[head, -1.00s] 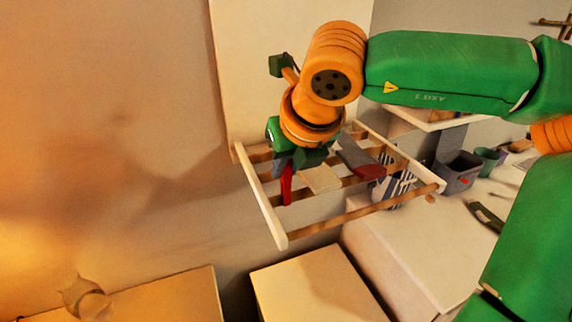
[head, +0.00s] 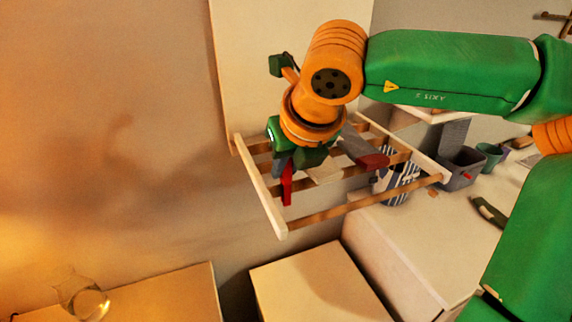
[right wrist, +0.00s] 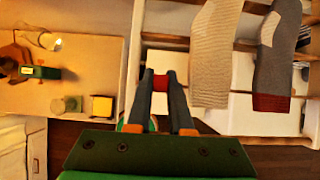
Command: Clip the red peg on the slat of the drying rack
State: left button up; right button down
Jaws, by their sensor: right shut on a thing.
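The drying rack (head: 262,190) has pale side rails and brown wooden slats, and it juts out from a white wall panel. My right gripper (head: 284,168) points down over its left part and is shut on the red peg (head: 287,188). The peg hangs below the fingertips and overlaps a middle slat in the head view; I cannot tell whether it grips the slat. In the right wrist view, the red peg (right wrist: 160,83) sits between the two grey fingertips (right wrist: 160,92), close to the rack's side rail (right wrist: 134,60). My left gripper is not seen.
A grey sock with a red end (head: 368,158) and a beige sock (head: 323,173) hang on the rack right of the gripper. A grey bin (head: 460,170) stands on the white surface at right. A pale box (head: 315,285) is below. A glass vessel (head: 85,300) stands lower left.

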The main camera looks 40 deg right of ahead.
jog(key=shift+f, duration=0.1)
jog(key=c, duration=0.7)
grip_release()
jog(key=shift+c, duration=0.2)
jog(key=v, duration=0.7)
jog(key=shift+b, duration=0.3)
